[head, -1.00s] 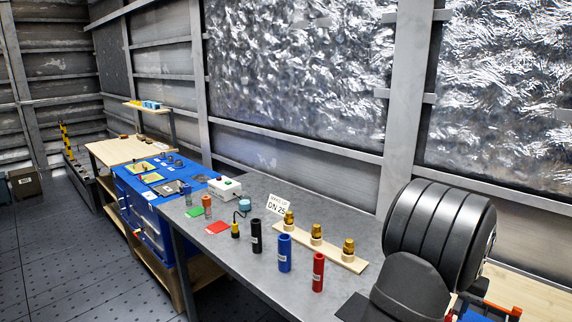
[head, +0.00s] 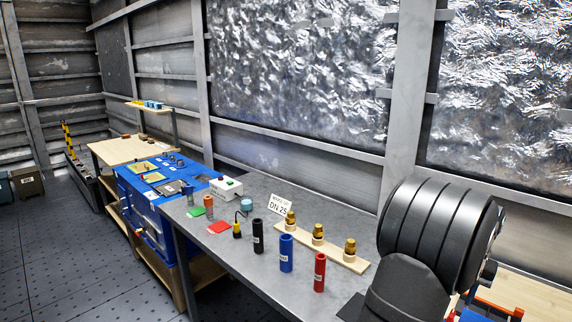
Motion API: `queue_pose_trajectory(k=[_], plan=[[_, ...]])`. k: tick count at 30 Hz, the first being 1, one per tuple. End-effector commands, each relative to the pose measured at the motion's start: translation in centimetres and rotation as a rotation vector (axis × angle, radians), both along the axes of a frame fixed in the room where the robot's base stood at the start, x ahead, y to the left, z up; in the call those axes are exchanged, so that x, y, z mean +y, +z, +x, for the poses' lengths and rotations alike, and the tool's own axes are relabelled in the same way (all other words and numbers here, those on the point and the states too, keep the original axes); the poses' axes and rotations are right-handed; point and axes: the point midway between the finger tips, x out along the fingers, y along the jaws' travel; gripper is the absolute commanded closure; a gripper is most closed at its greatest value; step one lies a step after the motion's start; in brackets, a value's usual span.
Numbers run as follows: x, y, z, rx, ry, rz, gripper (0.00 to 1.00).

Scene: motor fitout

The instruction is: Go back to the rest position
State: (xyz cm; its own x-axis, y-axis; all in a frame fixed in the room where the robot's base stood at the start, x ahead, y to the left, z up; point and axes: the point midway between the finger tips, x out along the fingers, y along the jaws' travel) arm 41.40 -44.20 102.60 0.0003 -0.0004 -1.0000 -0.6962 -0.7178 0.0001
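My gripper is not visible in the head view; only a dark, ribbed part of my arm shows at the right, in front of the table's right end. The grey metal table (head: 262,190) carries a black cylinder (head: 258,237), a blue cylinder (head: 286,253) and a red cylinder (head: 319,272), all upright in a row. Behind them a pale wooden strip (head: 331,251) holds three brass fittings (head: 318,233). A white sign reading DN 25 (head: 280,204) stands behind the black cylinder.
A white box with a green button (head: 226,188), a red pad (head: 219,227), a green pad (head: 195,212) and an orange cylinder (head: 208,204) are on the table's left part. A blue workbench (head: 140,212) and a wooden table (head: 112,153) stand beyond. The grey floor at left is clear.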

Motion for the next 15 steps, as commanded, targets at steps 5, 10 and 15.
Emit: queue_pose_trajectory(k=[5, 10, 15], plan=[[0.0, 3.7, 0.0, -0.002, 0.000, -0.002, 0.68], [0.0, 7.1, 0.0, -0.003, 0.000, -0.003, 0.68], [0.0, 10.6, 0.0, -0.002, 0.001, -0.002, 0.68]])
